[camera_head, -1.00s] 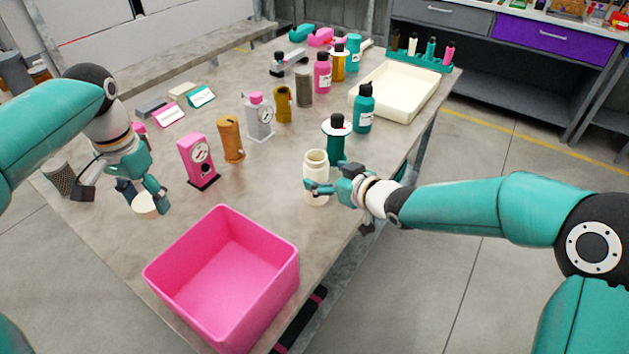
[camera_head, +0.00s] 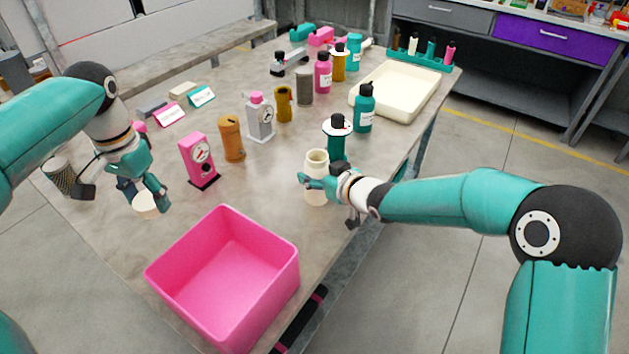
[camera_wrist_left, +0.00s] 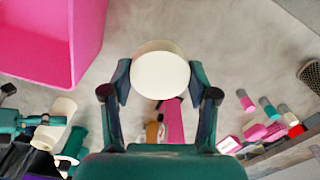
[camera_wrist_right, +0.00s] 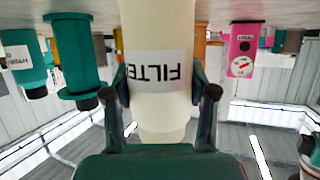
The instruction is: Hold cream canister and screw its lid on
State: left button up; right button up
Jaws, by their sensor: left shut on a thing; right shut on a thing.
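The cream canister (camera_head: 317,163) stands upright on the table near its right edge, its open top bare. My right gripper (camera_head: 310,183) is shut around its body; the right wrist view shows the canister (camera_wrist_right: 155,105), with a FILTER label, between the fingers. The cream lid (camera_head: 145,204) is at the front left of the table, apart from the canister. My left gripper (camera_head: 146,193) is shut on the lid, which shows as a round disc (camera_wrist_left: 160,76) between the fingertips in the left wrist view. I cannot tell whether the lid touches the table.
A pink bin (camera_head: 222,271) stands at the front edge between the arms. A pink gauge block (camera_head: 199,161) and an orange cylinder (camera_head: 231,139) stand between lid and canister.

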jog(key=c, duration=0.3)
jog(key=shift+r, duration=0.1)
jog(key=shift+c, duration=0.2)
